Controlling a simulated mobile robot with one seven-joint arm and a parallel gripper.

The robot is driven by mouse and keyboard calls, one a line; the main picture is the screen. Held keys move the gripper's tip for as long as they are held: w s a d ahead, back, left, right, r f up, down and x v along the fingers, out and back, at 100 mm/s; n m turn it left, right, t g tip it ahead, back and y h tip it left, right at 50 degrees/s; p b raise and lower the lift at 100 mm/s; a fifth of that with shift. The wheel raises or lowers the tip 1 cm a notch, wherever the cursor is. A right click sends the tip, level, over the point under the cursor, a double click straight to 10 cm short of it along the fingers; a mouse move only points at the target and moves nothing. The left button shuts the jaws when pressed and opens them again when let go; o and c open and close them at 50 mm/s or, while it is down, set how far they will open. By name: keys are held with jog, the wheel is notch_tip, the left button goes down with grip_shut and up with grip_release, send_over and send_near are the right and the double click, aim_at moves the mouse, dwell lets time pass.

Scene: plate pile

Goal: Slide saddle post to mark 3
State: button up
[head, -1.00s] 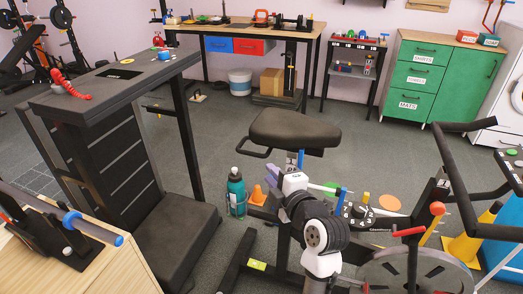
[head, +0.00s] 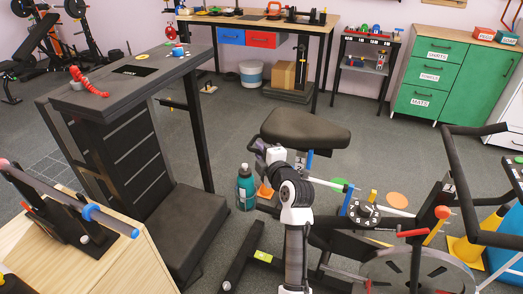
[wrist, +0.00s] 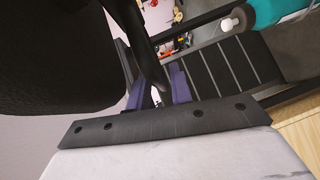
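The black bike saddle (head: 305,130) has a black loop handle at its left. It stands on a blue post (head: 308,161), with a white marked label (head: 299,159) beside it; I cannot read its marks. My gripper (head: 258,150) is at the left end of the saddle's handle. In the wrist view, my purple fingers (wrist: 158,91) are apart, one on each side of a black bar (wrist: 148,58). A gap shows between them; I see no firm grip. The dark saddle underside (wrist: 55,55) fills the upper left there.
A numbered black dial (head: 364,211) and black handlebars (head: 462,190) are to the right. Open floor lies behind the saddle.

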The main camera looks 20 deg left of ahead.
grip_shut()
jog(key=shift+f, duration=0.15)
notch_tip(320, 180, down, 4)
jog(key=b, duration=0.4)
jog(key=shift+r+b, duration=0.25)
jog(key=shift+b, duration=0.05)
grip_release()
jog(key=shift+r, duration=0.1)
